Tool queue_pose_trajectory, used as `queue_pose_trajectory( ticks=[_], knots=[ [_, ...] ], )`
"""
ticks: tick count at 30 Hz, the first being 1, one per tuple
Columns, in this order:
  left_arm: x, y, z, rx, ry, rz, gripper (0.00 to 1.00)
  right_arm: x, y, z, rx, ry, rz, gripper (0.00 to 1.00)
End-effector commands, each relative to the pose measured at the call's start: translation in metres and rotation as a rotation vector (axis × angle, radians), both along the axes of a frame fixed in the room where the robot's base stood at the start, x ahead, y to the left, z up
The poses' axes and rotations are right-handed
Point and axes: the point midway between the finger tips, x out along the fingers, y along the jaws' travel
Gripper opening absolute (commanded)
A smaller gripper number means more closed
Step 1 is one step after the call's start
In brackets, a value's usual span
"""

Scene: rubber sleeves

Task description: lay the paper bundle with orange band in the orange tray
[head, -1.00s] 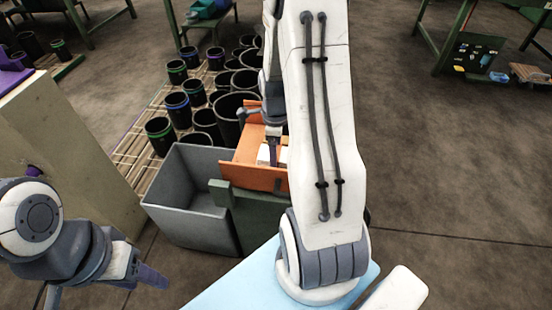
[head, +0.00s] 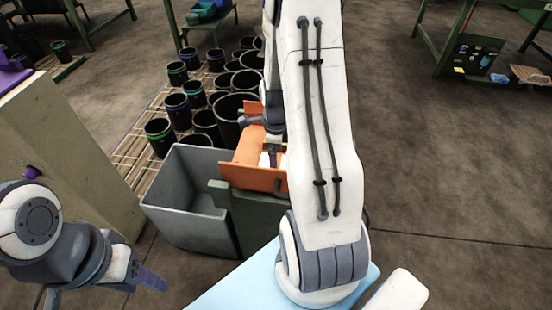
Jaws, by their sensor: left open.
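The orange tray (head: 250,172) sits on a dark green stand in the middle of the head view, partly covered by my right arm. A small white piece, perhaps the paper bundle (head: 264,160), shows in the tray below my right gripper; no orange band can be made out on it. My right gripper (head: 261,135) is over the tray, with grey fingers partly hidden by my arm. Whether it touches or holds the white piece cannot be told. My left gripper (head: 102,288) is open and empty at the lower left, well away from the tray.
A grey open bin (head: 190,222) stands left of the tray. Behind it, several black sleeves (head: 160,135) with coloured bands stand on a slatted rack. A beige cabinet (head: 65,140) is at the left. A light blue surface (head: 235,285) lies in front.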

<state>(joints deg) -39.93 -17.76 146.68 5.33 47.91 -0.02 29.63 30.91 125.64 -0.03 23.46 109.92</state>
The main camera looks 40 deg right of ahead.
Motion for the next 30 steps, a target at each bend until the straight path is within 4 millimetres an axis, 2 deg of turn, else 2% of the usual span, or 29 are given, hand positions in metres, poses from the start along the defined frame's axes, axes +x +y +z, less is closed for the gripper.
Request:
queue_pose_trajectory(
  ticks=[9,15,19,26,29,30],
  knots=[
    [0.000,0.000,0.018,0.000,0.000,0.000,0.52,0.001,-0.001,0.069,-0.003,-0.005,0.000,1.00],
    [0.000,0.000,0.024,0.000,0.000,0.000,0.52,0.001,0.000,0.102,-0.002,-0.003,0.000,1.00],
    [0.000,0.000,0.026,0.000,0.000,0.000,0.52,0.001,0.000,0.112,-0.001,-0.002,0.000,1.00],
    [0.000,0.000,0.026,0.000,0.000,0.000,0.52,0.001,0.002,0.115,-0.001,-0.001,0.011,1.00],
    [0.000,0.000,0.026,0.000,0.000,0.000,0.52,0.004,0.021,0.121,0.000,-0.005,0.131,1.00],
    [0.000,0.000,0.026,0.000,0.000,0.000,0.52,0.006,0.036,0.125,0.000,-0.008,0.230,1.00]
  ],
)
